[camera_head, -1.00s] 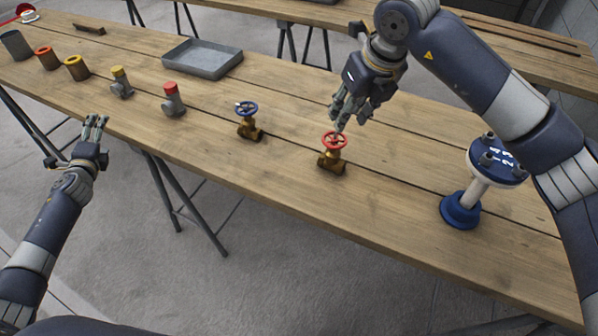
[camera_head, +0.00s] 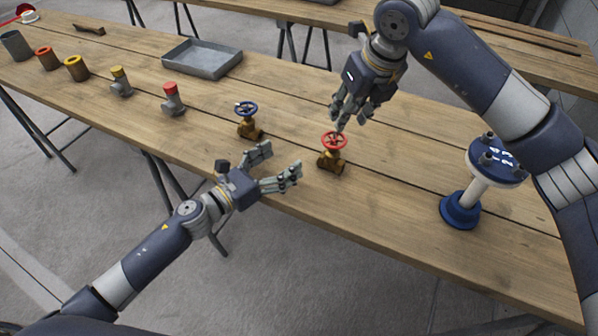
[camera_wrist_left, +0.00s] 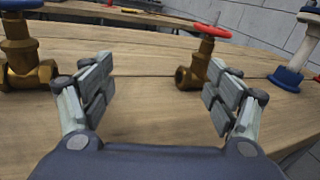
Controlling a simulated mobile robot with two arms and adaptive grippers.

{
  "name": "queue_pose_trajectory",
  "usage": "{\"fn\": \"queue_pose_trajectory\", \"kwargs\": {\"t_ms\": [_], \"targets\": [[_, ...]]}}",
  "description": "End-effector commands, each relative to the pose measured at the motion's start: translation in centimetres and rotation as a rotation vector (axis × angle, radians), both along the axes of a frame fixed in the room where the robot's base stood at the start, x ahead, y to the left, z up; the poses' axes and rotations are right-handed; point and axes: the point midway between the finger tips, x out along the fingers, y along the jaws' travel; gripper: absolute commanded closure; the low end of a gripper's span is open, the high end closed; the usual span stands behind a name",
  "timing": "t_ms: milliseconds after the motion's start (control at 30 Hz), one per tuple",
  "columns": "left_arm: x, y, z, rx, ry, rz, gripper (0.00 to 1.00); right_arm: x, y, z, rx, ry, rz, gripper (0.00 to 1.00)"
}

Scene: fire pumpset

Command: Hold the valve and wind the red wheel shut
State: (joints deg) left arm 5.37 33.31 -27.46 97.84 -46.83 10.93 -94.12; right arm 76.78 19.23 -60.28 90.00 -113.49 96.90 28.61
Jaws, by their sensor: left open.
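The brass valve with the red wheel (camera_head: 333,142) stands upright on the wooden table. Its brass body (camera_head: 330,162) and red wheel (camera_wrist_left: 207,27) also show in the left wrist view, ahead and right of centre. My left gripper (camera_head: 279,164) is open and empty, with its fingers pointing right toward the valve and a gap left between. In the left wrist view its two fingers (camera_wrist_left: 160,88) are spread wide. My right gripper (camera_head: 349,122) hangs just above and behind the red wheel, fingers pointing down; whether it touches the wheel is unclear.
A valve with a blue wheel (camera_head: 247,120) stands left of the red one, close behind my left gripper. A blue stand (camera_head: 460,210) is on the right. A grey tray (camera_head: 203,60) and several pipe fittings sit farther left. The table front between valve and stand is clear.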

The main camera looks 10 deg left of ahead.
Motion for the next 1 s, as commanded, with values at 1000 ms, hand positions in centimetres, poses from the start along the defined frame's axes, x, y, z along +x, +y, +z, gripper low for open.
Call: {"fn": "queue_pose_trajectory", "kwargs": {"t_ms": [1000], "targets": [[4.3, -12.4, 0.0, 0.087, -0.098, -0.112, 0.19, 0.0, 0.0, 0.0, 0.0, 0.0, 0.0, 0.67]]}}
